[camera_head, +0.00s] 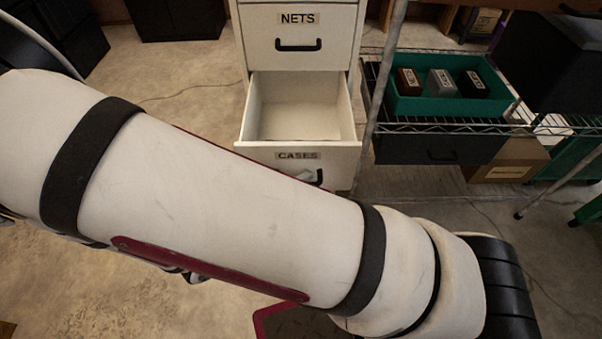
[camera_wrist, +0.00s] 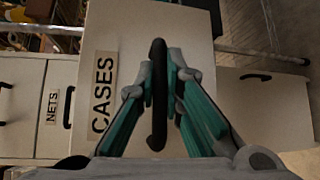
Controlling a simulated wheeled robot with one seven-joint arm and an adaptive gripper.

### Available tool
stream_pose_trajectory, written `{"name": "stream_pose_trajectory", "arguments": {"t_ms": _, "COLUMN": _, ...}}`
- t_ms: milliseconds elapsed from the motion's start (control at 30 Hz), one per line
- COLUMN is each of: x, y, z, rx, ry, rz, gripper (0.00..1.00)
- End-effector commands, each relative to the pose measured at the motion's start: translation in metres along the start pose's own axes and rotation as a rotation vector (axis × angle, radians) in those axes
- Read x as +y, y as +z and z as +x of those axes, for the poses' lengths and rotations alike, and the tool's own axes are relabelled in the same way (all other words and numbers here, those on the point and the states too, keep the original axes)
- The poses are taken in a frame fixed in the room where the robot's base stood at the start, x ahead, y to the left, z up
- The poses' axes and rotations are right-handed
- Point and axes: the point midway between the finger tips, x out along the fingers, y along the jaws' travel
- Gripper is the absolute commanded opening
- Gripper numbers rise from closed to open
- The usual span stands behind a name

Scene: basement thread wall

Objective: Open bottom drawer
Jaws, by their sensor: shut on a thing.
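A pale filing cabinet (camera_head: 357,40) stands at the top middle of the head view. Its drawer labelled CASES (camera_head: 285,156) is pulled out, and its visible inside is empty. In the wrist view the CASES front (camera_wrist: 118,50) fills the middle, with a black handle (camera_wrist: 158,115) upright across it. My gripper (camera_wrist: 163,72) has its teal fingers on both sides of this handle and is shut on it. In the head view my arm hides most of my gripper and the drawer's lower part. Another pale front (camera_wrist: 265,115) with a dark handle shows beyond CASES, away from NETS.
The NETS drawer (camera_head: 298,20) above is shut. To the right, a wire shelf (camera_head: 440,124) bears a green tray (camera_head: 420,103) with several small boxes. A cardboard box (camera_head: 508,160) sits under it. Bare floor (camera_head: 190,95) lies left of the cabinet.

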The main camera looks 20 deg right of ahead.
Motion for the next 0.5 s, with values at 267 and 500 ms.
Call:
{"name": "stream_pose_trajectory", "arguments": {"t_ms": 267, "x": 0.0005, "y": -0.0010, "z": -0.0004, "rx": 0.002, "ry": 0.001, "rz": -0.001, "gripper": 0.16}}
{"name": "stream_pose_trajectory", "arguments": {"t_ms": 500, "x": 0.0003, "y": -0.0008, "z": -0.0001, "rx": 0.001, "ry": 0.000, "rz": 0.000, "gripper": 0.30}}
